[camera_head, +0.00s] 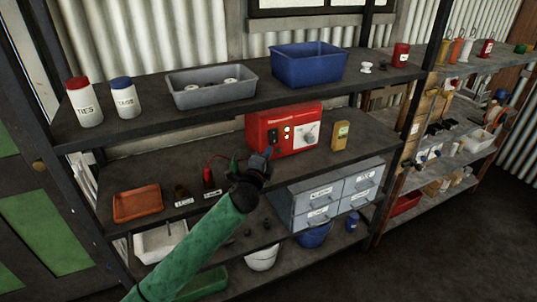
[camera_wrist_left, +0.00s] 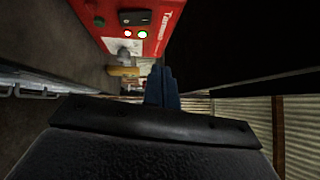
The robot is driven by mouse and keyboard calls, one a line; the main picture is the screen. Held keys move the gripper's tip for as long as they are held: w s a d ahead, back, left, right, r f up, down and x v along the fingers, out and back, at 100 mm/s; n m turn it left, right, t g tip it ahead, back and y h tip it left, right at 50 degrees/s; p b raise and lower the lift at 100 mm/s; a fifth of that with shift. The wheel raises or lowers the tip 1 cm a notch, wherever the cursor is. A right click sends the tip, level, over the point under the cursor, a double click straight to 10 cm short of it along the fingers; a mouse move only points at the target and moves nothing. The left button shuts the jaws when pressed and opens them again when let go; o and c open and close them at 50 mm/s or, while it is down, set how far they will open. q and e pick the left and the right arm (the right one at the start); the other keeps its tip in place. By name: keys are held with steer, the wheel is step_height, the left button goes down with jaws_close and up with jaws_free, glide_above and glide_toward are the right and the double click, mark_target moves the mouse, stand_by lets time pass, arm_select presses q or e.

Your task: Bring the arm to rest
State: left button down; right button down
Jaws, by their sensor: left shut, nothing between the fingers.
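My left arm, in a green sleeve, reaches up from the bottom of the head view to the middle shelf (camera_head: 150,165). My left gripper (camera_head: 262,158) is shut and empty, just in front of the left end of a red box (camera_head: 290,128) with a dial and lit lamps. In the left wrist view the shut fingers (camera_wrist_left: 160,88) point ahead, and the red box (camera_wrist_left: 140,22) with two lit lamps fills the top. I cannot tell whether the fingers touch the box. My right gripper is not in view.
A yellow box (camera_head: 340,136) stands right of the red box. Grey drawers (camera_head: 325,200) sit below my gripper's right. The upper shelf (camera_head: 150,122) holds a grey bin (camera_head: 212,97) and a blue bin (camera_head: 308,66).

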arm_select(q)
steer(key=s+a+f+n+g+y, duration=0.3)
steer(key=s+a+f+n, duration=0.25)
steer(key=s+f, duration=0.4)
steer(key=s+a+f+n+g+y, duration=0.2)
steer(key=s+a+f+n+g, duration=0.25)
steer(key=s+f+n, duration=0.4)
steer(key=s+a+f+n+g, duration=0.2)
steer(key=s+a, duration=0.1)
steer(key=s, duration=0.7)
steer(key=s+a+f+n+g, duration=0.2)
steer(key=s+f+g, duration=0.1)
steer(key=s, duration=0.7)
steer(key=s+a+f+n+g, duration=0.2)
steer(key=s+a+n, duration=0.1)
steer(key=s, duration=0.7)
steer(key=s+d+f+g, duration=0.1)
steer(key=s+f, duration=0.1)
steer(key=f, duration=2)
steer(key=s+d+f+g, duration=0.1)
steer(key=s+d+f, duration=0.1)
steer(key=f, duration=2)
steer(key=shift+s+f+m, duration=0.15)
steer(key=shift+s+m, duration=0.15)
steer(key=shift+s, duration=0.55)
